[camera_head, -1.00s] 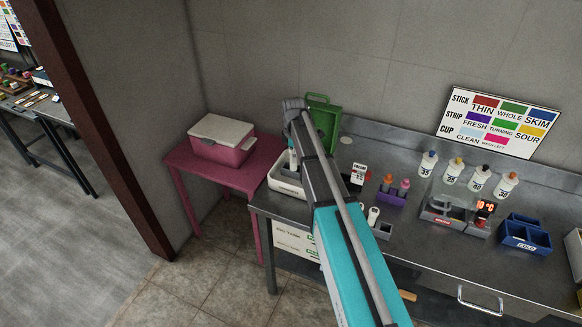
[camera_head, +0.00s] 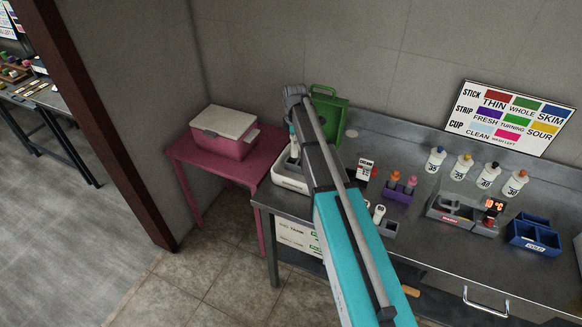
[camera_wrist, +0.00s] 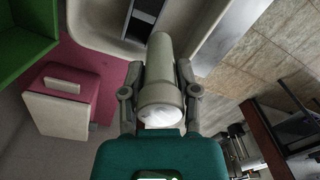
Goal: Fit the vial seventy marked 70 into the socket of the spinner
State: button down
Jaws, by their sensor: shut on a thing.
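My gripper (camera_wrist: 160,92) is shut on a pale grey-white vial (camera_wrist: 160,70), with one finger on each side of it. The vial's near end is white and round, and no number shows on it in the wrist view. The vial's far end reaches over a white-walled unit with a grey insert, which may be the spinner (camera_wrist: 100,22). In the head view this white unit (camera_head: 290,184) sits at the bench's left end, partly hidden by my arm. Whether the vial touches it or stands in a socket cannot be told.
A green open case (camera_head: 328,108) stands behind my wrist. A pink table with a pink-white cooler (camera_head: 222,133) is at left. Right of my arm are a grey rack with a vial marked 60 (camera_head: 379,213), a purple rack (camera_head: 398,197), several bottles and a blue bin (camera_head: 534,235).

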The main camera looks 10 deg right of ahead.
jog(key=s+d+r+p, duration=0.4)
jog(key=s+d, duration=0.1)
jog(key=s, duration=0.4)
jog(key=shift+s+d+r+t+p, duration=0.3)
jog(key=shift+s+r, duration=0.1)
jog(key=b, duration=0.4)
send_over(292, 154)
jog(key=d, duration=0.3)
notch_tip(292, 154, down, 4)
jog(key=w+a+f+b, duration=0.1)
jog(key=w+f+b, duration=0.2)
jog(key=f+b, duration=0.2)
jog(key=shift+w+a, duration=0.15)
jog(key=shift+a, duration=0.2)
jog(key=shift+f, duration=0.1)
jog(key=shift+w+a+f+b, duration=0.15)
jog(key=shift+w+f+b, duration=0.2)
jog(key=shift+f+b, duration=1.6)
jog(key=shift+b, duration=0.1)
